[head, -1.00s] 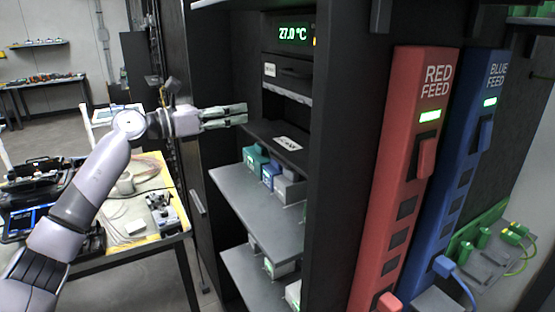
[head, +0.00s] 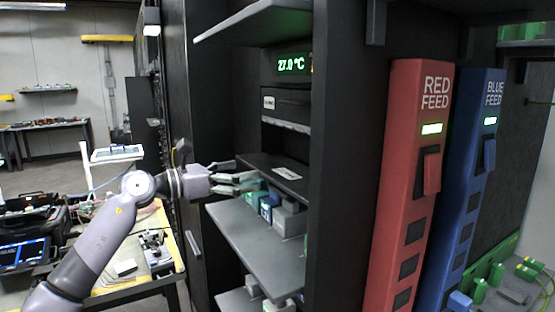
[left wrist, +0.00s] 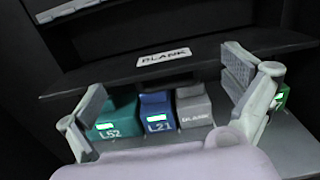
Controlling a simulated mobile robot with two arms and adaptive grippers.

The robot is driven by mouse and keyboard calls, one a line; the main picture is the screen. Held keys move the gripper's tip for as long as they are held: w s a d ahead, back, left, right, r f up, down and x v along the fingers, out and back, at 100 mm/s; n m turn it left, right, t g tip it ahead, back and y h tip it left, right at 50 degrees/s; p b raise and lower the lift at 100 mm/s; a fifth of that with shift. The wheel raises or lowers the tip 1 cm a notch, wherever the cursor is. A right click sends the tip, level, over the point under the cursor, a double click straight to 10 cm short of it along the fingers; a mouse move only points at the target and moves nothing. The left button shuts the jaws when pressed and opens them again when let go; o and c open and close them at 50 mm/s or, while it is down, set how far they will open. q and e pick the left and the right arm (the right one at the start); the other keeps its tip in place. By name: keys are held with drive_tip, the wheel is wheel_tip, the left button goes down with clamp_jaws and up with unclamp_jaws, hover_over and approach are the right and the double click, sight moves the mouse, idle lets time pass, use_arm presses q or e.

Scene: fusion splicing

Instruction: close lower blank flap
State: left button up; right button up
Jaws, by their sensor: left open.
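The lower blank flap (head: 262,163) is a dark panel with a white BLANK label, sticking out open and roughly flat from the cabinet. It also shows in the left wrist view (left wrist: 110,73), spanning the picture in front of my fingers. My left gripper (head: 248,181) is open and empty at the flap's front, around or just under its edge level. In the left wrist view my left gripper (left wrist: 165,86) has its fingers wide apart, either side of the modules below the flap. I cannot tell whether a finger touches the flap. My right gripper is not in view.
On the grey shelf (head: 240,235) below the flap stand a teal module (left wrist: 118,118), a blue module (left wrist: 157,112) and a grey BLANK module (left wrist: 194,108). A closed drawer front (head: 287,107) is above. The red feed (head: 410,190) and blue feed (head: 470,190) stand right.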

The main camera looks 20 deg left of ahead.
sight(278, 175)
use_arm(q)
drive_tip(key=p+x, duration=0.2)
drive_tip(key=x, duration=0.6)
drive_tip(key=shift+d+r, duration=0.1)
drive_tip(key=shift+r, duration=0.05)
drive_tip(key=shift+w+d+p, duration=0.35)
drive_tip(key=shift+w+d, duration=0.05)
drive_tip(key=shift+w, duration=0.1)
drive_tip(key=shift+c, duration=0.2)
clamp_jaws()
idle(0.4)
idle(0.7)
drive_tip(key=c, duration=2.3)
unclamp_jaws()
drive_tip(key=o, duration=2.3)
drive_tip(key=shift+d+f, duration=0.1)
drive_tip(key=shift+f, duration=0.2)
drive_tip(key=shift+o, duration=0.2)
